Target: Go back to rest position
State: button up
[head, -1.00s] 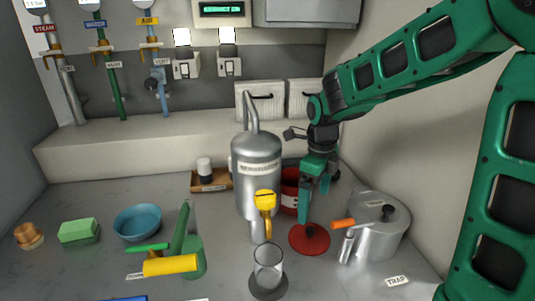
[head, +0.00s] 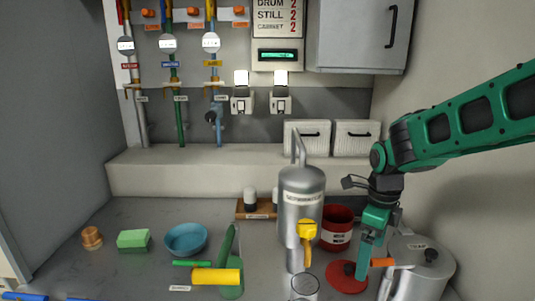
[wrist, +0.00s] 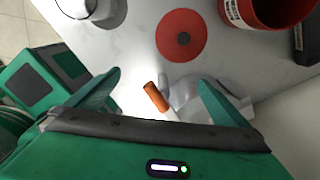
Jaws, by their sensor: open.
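My gripper (head: 367,262) points down over the right side of the counter, by the red disc (head: 346,277) and the steel pot (head: 424,270). In the wrist view my gripper (wrist: 158,88) has its green fingers spread wide apart with nothing between them. An orange handle (wrist: 156,97) shows below and between the fingers. The red disc (wrist: 181,37) lies flat on the counter beyond the fingers, apart from them.
A steel still (head: 301,195) with a yellow tap (head: 306,229) stands left of my gripper, with a red canister (head: 338,229) behind. A glass (head: 304,288) is at the front. A blue bowl (head: 185,239) and green block (head: 133,239) sit further left.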

jog(key=s+d+r+n, duration=0.1)
jog(key=s+d+n, duration=0.6)
jog(key=s, duration=0.5)
jog(key=s+d+r+n, duration=0.1)
jog(key=s+d+n, duration=0.7)
jog(key=s+n, duration=0.4)
jog(key=shift+r, duration=0.25)
jog(key=shift+s, duration=0.1)
jog(key=shift+w+f, duration=0.25)
jog(key=shift+w, duration=0.4)
